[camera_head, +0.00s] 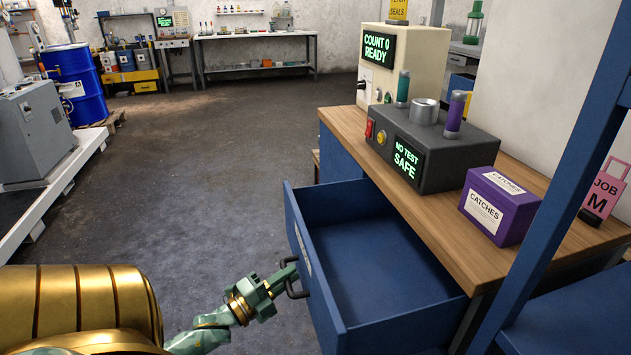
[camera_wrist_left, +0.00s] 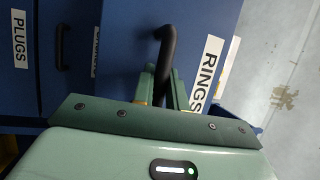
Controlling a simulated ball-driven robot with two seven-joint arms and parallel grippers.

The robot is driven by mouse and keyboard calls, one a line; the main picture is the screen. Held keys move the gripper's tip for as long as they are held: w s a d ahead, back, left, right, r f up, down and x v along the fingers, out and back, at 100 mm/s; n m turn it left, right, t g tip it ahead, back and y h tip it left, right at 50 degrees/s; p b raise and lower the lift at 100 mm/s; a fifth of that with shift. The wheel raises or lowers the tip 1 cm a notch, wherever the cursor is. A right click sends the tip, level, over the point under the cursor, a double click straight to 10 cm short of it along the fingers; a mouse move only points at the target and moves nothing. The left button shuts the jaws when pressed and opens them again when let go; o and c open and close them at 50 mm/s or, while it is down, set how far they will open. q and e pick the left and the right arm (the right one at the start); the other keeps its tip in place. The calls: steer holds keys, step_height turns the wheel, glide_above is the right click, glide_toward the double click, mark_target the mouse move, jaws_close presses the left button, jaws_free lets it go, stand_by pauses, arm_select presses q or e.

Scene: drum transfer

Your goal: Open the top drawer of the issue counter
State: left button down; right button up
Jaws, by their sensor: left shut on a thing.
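The issue counter (camera_head: 357,126) has a wooden top and a blue body, at the right of the head view. Its top drawer (camera_head: 375,262) is pulled well out, and its inside looks empty. My left gripper (camera_head: 290,280) is shut on the dark drawer handle (camera_head: 297,291) at the drawer's front. In the left wrist view the handle (camera_wrist_left: 165,50) stands between the fingers, beside a label reading RINGS (camera_wrist_left: 208,68). My right gripper is not in view.
On the counter stand a dark tester box (camera_head: 440,150) reading SAFE, a cream counting machine (camera_head: 405,60) and a purple CATCHES box (camera_head: 498,205). A blue post (camera_head: 570,160) rises at the right. Open floor (camera_head: 200,170) lies left of the drawer.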

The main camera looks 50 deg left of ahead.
arm_select(q)
steer(key=shift+s+a+f, duration=0.1)
steer(key=shift+s+a, duration=0.25)
steer(key=shift+s, duration=0.55)
steer(key=shift+s+a, duration=0.35)
steer(key=shift+s, duration=0.5)
steer(key=c, duration=1.4)
jaws_free()
steer(key=s+f+p, duration=0.1)
steer(key=s+f, duration=0.2)
steer(key=s, duration=1.3)
